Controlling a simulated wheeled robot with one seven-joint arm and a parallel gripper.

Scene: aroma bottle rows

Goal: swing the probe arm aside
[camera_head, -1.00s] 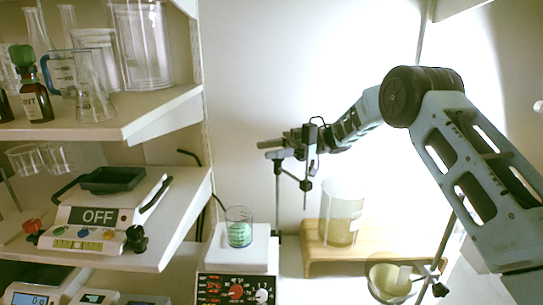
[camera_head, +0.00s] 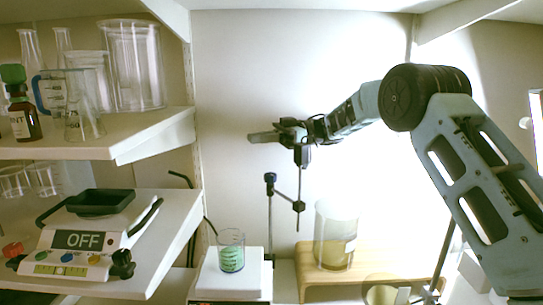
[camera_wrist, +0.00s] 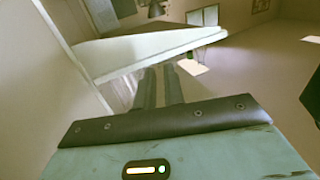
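The probe stand (camera_head: 270,225) is a thin dark upright post with a knob on top, at the middle of the head view. Its probe arm (camera_head: 284,197) reaches from the post toward the right, to a small clamp with a thin upright rod. My gripper (camera_head: 256,137) is above the stand, its fingers pointing left, apart from the post and probe arm. In the wrist view my gripper (camera_wrist: 158,72) shows two dark parallel fingers with a narrow gap and nothing held. The stand cannot be made out in the wrist view.
A beaker of green contents (camera_head: 231,255) stands on a white device left of the post. A large beaker (camera_head: 336,232) stands on a wooden riser (camera_head: 375,258) at right. Glassware shelves (camera_head: 150,135) fill the left side.

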